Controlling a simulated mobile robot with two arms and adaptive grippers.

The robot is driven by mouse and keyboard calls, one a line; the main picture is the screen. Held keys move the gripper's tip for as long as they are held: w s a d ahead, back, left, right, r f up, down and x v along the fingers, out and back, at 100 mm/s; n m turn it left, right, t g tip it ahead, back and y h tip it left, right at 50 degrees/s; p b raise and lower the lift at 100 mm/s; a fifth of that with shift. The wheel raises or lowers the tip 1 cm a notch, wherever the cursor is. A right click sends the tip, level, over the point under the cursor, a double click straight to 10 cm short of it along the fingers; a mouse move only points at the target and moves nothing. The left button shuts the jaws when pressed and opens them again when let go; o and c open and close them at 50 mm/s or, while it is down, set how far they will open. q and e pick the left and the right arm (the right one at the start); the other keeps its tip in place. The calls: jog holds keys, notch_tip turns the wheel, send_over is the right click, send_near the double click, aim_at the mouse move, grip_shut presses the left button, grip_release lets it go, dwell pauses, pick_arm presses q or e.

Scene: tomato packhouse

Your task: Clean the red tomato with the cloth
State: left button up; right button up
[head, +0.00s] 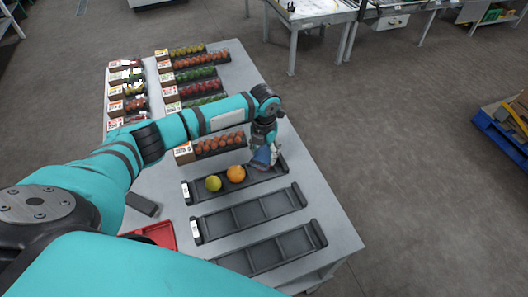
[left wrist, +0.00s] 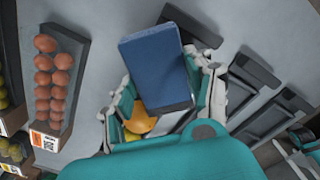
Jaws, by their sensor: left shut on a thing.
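My left gripper (head: 264,150) is shut on a blue cloth (head: 262,158), which looks like a thick folded pad. It holds the cloth over the far right end of the nearest filled black tray (head: 205,194). In the left wrist view the cloth (left wrist: 155,67) sits between the fingers (left wrist: 165,95). A yellow tomato (head: 213,183) and an orange tomato (head: 236,174) lie in that tray, left of the gripper. The orange one also shows beneath the fingers in the left wrist view (left wrist: 140,122). No single red tomato shows there; the gripper and cloth hide the tray's end. My right gripper is out of view.
Two empty black trays (head: 250,214) (head: 275,250) lie nearer on the grey table (head: 325,215). A tray of reddish tomatoes (head: 218,145) and several other filled trays stand behind. A red tray (head: 160,233) and a dark grey block (head: 141,204) lie at the left.

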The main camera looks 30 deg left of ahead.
pick_arm(q)
jog(key=shift+a+r+p, duration=0.1)
jog(key=shift+r+p, duration=0.95)
jog(key=shift+p, duration=0.1)
jog(key=shift+r+p, duration=1.6)
jog(key=shift+r, duration=0.25)
